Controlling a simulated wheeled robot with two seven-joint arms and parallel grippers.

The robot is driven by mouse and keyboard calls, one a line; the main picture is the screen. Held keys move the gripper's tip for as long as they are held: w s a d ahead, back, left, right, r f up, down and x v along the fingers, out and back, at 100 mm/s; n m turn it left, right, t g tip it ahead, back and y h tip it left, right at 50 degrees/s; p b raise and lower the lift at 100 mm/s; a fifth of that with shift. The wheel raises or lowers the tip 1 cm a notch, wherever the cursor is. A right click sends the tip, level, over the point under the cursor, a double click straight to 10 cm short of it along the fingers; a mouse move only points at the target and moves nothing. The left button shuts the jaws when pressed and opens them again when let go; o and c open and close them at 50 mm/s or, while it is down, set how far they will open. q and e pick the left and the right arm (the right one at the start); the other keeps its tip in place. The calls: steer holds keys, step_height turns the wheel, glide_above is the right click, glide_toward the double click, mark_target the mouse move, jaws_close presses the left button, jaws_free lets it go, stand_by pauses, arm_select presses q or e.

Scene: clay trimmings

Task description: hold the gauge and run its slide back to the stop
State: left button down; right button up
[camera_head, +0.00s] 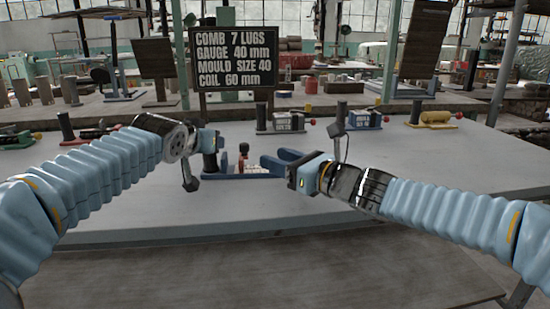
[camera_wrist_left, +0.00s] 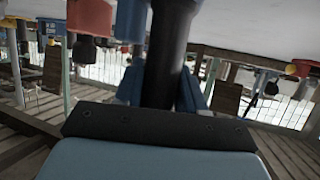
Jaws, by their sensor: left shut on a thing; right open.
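The gauge (camera_head: 250,173) stands on the grey table near the middle, with a low blue base and a dark upright post (camera_head: 210,160) at its left end. A small upright piece with a red knob (camera_head: 243,150), seemingly the slide, stands on the base. My left gripper (camera_head: 208,145) is shut on the post; the left wrist view shows this dark post (camera_wrist_left: 170,55) between the blue fingers. My right gripper (camera_head: 279,160) is open and empty, right of the red knob, its fingers pointing left. The slide's stop cannot be made out.
A dark sign (camera_head: 237,47) reads comb 7 lugs, gauge 40 mm, mould size 40, coil 60 mm. Several similar devices stand along the back of the table, including one with a yellow roll (camera_head: 436,117). The table's front (camera_head: 300,218) and right are clear.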

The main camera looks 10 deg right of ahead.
arm_select(q)
steer(key=shift+d+f, duration=0.1)
steer(key=shift+f, duration=0.15)
steer(key=c, duration=0.7)
jaws_free()
steer(key=shift+o, duration=0.6)
steer(key=shift+r, duration=0.15)
